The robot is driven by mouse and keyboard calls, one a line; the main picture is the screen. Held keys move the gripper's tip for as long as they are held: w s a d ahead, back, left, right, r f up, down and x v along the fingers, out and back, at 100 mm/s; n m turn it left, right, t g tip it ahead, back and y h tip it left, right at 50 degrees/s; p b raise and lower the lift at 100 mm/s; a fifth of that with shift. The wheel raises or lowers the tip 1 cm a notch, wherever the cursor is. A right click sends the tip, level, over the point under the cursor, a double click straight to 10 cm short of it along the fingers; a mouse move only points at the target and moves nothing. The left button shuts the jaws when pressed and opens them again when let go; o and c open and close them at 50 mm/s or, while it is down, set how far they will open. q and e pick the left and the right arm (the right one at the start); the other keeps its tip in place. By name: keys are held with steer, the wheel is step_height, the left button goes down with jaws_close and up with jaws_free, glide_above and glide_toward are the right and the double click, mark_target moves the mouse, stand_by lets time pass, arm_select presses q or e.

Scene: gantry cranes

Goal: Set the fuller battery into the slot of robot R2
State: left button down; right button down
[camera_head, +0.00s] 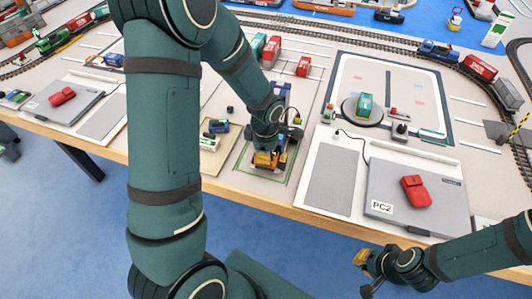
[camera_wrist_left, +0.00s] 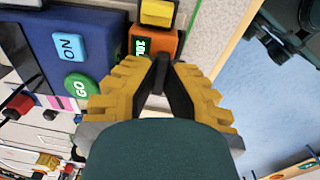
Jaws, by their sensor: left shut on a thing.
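My left gripper (camera_head: 266,163) reaches down over the marked bay near the table's front edge. In the left wrist view its yellow fingers (camera_wrist_left: 160,85) close on a small dark part. That part adjoins an orange block (camera_wrist_left: 157,45) with a green-lit display, likely a battery, whose digits I cannot read surely. A blue machine with ON and GO buttons (camera_wrist_left: 70,50) stands right beside the block. Whether the block sits in a slot is unclear. A tray (camera_head: 204,149) left of the gripper holds a blue block (camera_head: 218,126) and a pale green-white block (camera_head: 209,142). My right gripper (camera_head: 367,270) hangs in front of the table; its opening is unclear.
A grey panel marked PC2 (camera_head: 400,215) with a red object (camera_head: 415,190) lies to the right. A round turntable (camera_head: 349,110) with a teal block stands behind it. Another panel with a red object (camera_head: 62,96) is at left. Rail tracks run along the back.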

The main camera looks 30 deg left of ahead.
arm_select(q)
steer(key=shift+f+b, duration=0.3)
steer(key=shift+f, duration=0.05)
stand_by(0.4)
steer(key=c, duration=1.1)
jaws_free()
steer(key=shift+o, duration=0.2)
steer(key=shift+r, duration=0.15)
step_height(320, 180, up, 12)
steer(key=shift+s, duration=0.25)
